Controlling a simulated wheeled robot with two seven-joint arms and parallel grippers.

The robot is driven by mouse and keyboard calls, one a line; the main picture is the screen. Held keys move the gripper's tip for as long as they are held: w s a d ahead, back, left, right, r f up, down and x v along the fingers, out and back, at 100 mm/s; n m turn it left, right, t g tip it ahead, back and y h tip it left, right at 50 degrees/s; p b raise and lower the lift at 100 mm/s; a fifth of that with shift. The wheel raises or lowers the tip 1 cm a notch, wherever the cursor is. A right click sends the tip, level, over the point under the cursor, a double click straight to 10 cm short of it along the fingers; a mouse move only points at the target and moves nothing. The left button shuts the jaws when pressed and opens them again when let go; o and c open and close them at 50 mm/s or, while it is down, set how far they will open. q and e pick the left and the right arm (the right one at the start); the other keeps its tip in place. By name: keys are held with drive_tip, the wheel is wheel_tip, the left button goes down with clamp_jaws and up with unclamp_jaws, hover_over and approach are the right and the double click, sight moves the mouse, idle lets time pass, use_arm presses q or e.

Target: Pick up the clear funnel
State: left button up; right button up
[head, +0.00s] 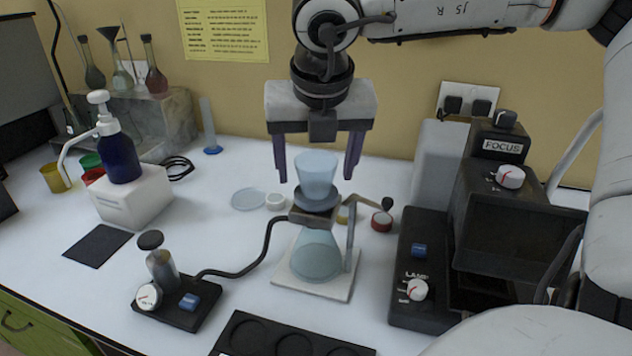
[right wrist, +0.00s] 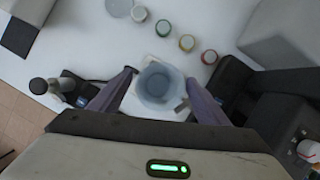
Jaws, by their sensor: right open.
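The clear funnel (head: 316,174) is a bluish, see-through cup sitting upright on top of a dark collar (head: 316,198), above a clear conical flask (head: 316,256) on a white base plate. My right gripper (head: 318,176) points down with its two purple fingers apart, one on each side of the funnel's upper part in the head view. In the right wrist view, the funnel (right wrist: 160,87) shows as a round opening between the open fingers (right wrist: 162,88); I see no finger touching it. My left gripper is not in view.
A black device marked FOCUS (head: 503,146) stands to the right. A small pump with a gauge (head: 148,297) and hose is on the left. A black tray with round wells (head: 247,336) lies in front. A blue pump bottle (head: 119,153) stands on a white box.

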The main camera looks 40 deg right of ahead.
drive_tip(key=shift+c, duration=0.4)
drive_tip(key=c, duration=1)
drive_tip(key=shift+r, duration=0.1)
